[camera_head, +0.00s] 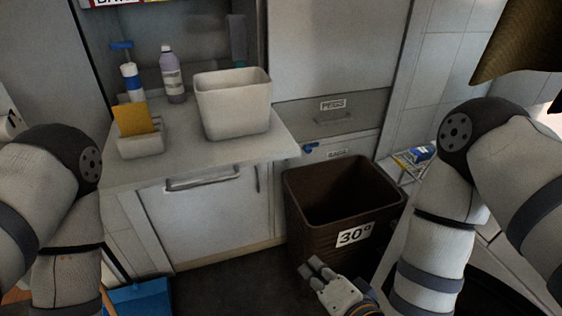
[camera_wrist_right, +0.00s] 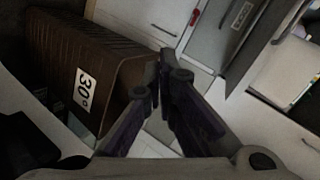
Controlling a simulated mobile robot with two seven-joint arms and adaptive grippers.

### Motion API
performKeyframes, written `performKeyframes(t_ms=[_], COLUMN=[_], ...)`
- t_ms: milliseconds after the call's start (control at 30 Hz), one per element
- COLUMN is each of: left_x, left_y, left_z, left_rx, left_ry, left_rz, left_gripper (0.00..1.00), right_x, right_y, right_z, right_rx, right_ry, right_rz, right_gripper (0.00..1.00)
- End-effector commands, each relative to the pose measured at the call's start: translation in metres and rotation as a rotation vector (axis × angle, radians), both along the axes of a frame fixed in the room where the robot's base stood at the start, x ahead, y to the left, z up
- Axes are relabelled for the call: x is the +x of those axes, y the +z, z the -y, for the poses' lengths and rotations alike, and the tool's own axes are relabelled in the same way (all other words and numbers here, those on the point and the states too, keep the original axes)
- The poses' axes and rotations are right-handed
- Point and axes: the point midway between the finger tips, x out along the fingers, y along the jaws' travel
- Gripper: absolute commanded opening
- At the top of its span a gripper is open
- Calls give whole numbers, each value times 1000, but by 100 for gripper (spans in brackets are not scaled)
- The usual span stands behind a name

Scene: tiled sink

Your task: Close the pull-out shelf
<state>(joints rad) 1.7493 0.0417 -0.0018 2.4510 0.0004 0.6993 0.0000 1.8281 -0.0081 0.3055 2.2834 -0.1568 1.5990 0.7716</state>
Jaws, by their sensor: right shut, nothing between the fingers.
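A pale flat shelf (camera_head: 185,158) juts out from the cabinet recess at the left of the head view, above a white cabinet door with a bar handle. It carries a white tub, bottles and a small holder; it looks like the pull-out shelf, though its runners are hidden. My right gripper (camera_head: 312,267) is low at the front of the brown basket, below and right of the shelf and apart from it. In the right wrist view its fingers (camera_wrist_right: 166,76) are together and empty. My left arm shows at the left, but its gripper is out of view.
The brown basket (camera_head: 303,227) marked 30° stands on the floor; it also shows in the wrist view (camera_wrist_right: 92,55). On the shelf are a white tub (camera_head: 234,104), a lilac bottle (camera_head: 173,80) and a holder (camera_head: 140,140) with a yellow sponge. A "PEGS" drawer (camera_head: 345,122) is behind.

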Motion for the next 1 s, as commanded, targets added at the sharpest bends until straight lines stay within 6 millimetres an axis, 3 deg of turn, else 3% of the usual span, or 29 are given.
performKeyframes(t_ms=[33,100,233,467,800,1000], left_x=[5,7,8,5,-31,-42], left_y=[4,6,6,4,-31,-42], left_z=[0,1,1,1,1,1], left_rx=[-2,-2,-2,-2,-2,-2], left_ry=[-2,-1,-2,-2,-3,-5], left_rz=[18,26,31,18,-113,-150], left_gripper=[100,100,100,100,100,100], right_x=[20,36,48,75,145,173], right_y=[36,76,116,120,110,113], right_z=[-11,-21,-26,-35,-58,-67], right_rx=[126,296,474,502,497,496], right_ry=[-52,-108,-155,-163,-166,-164], right_rz=[104,214,317,332,318,320], right_gripper=[0,0,0,0,0,0])
